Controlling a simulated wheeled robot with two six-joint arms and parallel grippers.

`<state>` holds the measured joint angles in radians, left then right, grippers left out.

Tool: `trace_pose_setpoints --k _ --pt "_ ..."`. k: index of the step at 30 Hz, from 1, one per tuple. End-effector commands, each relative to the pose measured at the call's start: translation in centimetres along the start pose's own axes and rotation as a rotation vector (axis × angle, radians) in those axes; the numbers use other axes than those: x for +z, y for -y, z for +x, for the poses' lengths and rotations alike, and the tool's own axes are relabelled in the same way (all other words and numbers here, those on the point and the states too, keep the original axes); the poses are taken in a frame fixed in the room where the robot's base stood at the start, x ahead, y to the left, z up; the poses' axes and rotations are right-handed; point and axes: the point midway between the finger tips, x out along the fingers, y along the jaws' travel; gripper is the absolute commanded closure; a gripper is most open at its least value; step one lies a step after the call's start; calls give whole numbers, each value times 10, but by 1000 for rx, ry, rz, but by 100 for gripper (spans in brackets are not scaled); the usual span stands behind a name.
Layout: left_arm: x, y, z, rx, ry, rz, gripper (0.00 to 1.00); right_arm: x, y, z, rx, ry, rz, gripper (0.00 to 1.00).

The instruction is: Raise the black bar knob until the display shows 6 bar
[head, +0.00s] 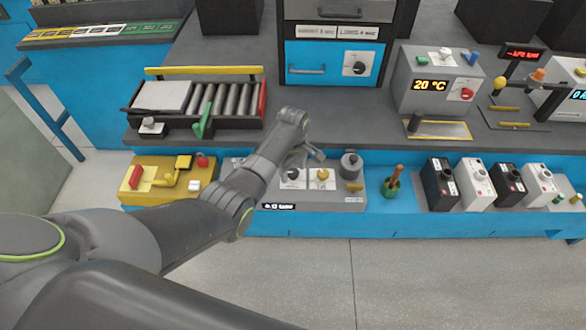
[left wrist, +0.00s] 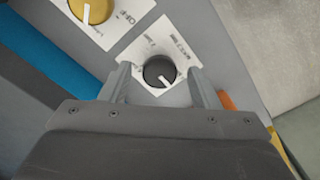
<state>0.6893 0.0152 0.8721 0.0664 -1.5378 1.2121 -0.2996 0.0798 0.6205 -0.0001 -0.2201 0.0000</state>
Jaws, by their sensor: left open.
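A black knob (left wrist: 159,71) with a white pointer line sits on a white label plate between the fingers of my left gripper (left wrist: 158,78) in the left wrist view. The fingers stand open on both sides of it, and I cannot tell whether they touch it. In the head view my left gripper (head: 304,154) reaches down over the grey panel (head: 335,204), and the black knob (head: 293,175) shows partly below it. A small display (head: 278,206) on the panel's front edge is too small to read surely. My right gripper is not in view.
A yellow knob (head: 322,175) is beside the black one; it also shows in the left wrist view (left wrist: 92,9). A grey round cap (head: 351,163) stands to the right. Roller tray (head: 205,100) stands behind.

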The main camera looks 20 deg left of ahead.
Motion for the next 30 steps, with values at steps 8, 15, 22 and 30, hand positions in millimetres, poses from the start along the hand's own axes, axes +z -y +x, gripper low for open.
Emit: trace_pose_setpoints --k 8,15,22,30 --pt "0 0 0 0 0 0 53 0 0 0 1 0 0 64" --pt "0 0 0 0 0 0 85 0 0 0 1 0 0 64" --pt "0 0 -1 0 0 11 89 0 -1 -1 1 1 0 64" --pt "0 0 -2 -1 1 119 89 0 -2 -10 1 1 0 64"
